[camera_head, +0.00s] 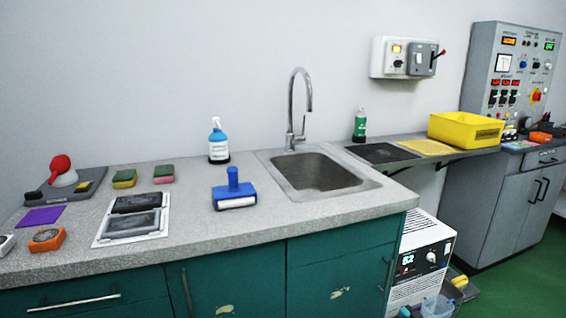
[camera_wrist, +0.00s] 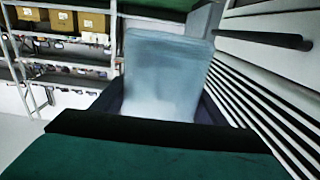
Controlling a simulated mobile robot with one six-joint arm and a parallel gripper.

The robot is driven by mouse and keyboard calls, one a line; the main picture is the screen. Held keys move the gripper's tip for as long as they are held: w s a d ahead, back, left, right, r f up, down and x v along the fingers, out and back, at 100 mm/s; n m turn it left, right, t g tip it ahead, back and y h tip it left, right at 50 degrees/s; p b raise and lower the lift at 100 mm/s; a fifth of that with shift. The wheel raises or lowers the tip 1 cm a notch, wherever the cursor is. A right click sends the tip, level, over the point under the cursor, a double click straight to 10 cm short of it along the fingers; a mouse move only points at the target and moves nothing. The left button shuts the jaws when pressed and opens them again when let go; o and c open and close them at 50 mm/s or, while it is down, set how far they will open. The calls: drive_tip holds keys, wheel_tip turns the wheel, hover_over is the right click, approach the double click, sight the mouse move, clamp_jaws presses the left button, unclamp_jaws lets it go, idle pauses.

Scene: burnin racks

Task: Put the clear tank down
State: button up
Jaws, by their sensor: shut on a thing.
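The clear tank (camera_wrist: 165,75) is a pale bluish, see-through box. It fills the middle of the wrist view, close to the camera. My gripper (camera_wrist: 160,108) is shut on it, with dark jaw parts showing at its lower left and lower right. The tank's lower end is hidden behind the dark gripper body. What lies under the tank does not show. In the head view, a small clear container (camera_head: 437,306) is cut off by the bottom edge, and I cannot tell whether it is the same tank.
A pale slatted panel with a dark bar (camera_wrist: 262,38) is close on the right. Shelves with cardboard boxes (camera_wrist: 58,20) stand at left. The head view shows a counter (camera_head: 235,235), sink (camera_head: 318,172), blue roller (camera_head: 234,190), yellow bin (camera_head: 466,130) and white unit (camera_head: 425,255).

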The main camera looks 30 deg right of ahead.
wheel_tip(320, 180, up, 21)
drive_tip(key=p, duration=1.9)
drive_tip(key=shift+f+p, duration=0.15)
drive_tip(key=shift+p, duration=0.2)
drive_tip(key=shift+s, duration=0.2)
